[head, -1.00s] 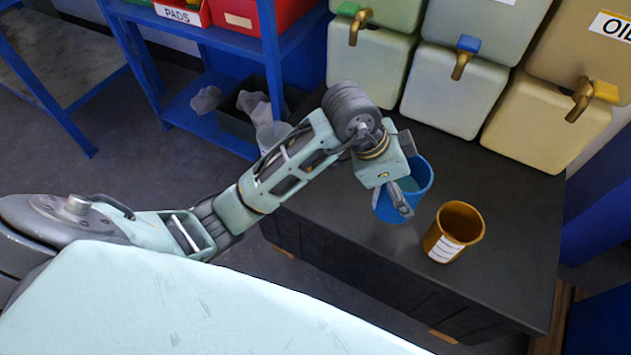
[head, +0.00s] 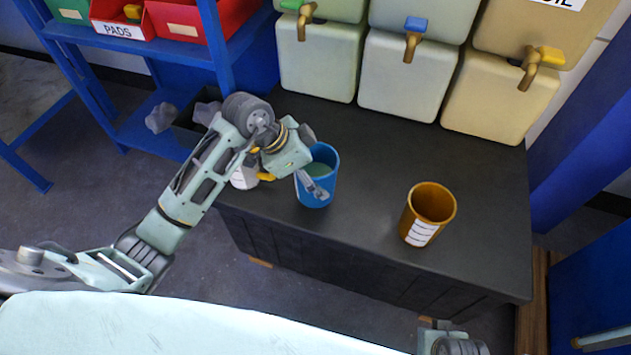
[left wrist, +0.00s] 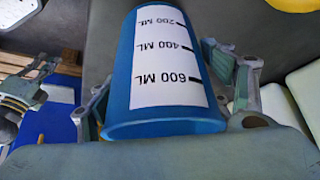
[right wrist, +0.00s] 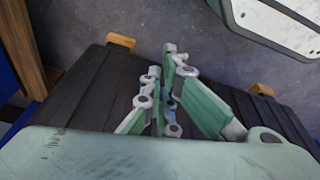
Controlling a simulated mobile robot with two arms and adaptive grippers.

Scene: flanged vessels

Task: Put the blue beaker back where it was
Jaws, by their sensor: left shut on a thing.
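The blue beaker (head: 322,192) is upright over the front part of the dark bench top, left of the orange beaker (head: 431,205). A paler, greenish surface shows inside it. My left gripper (head: 312,186) is shut on it from the left. In the left wrist view the blue beaker (left wrist: 165,128) shows its white measuring label between the two fingers (left wrist: 172,108). I cannot tell if its base touches the bench. My right gripper (right wrist: 162,75) has its fingertips close together, with nothing seen between them.
The dark bench (head: 375,150) has free room around the orange beaker. Drums with taps (head: 405,80) line its back. A whitish container (head: 244,178), partly hidden by my left arm, is left of the blue beaker. A blue shelf with red bins (head: 180,20) stands at the left.

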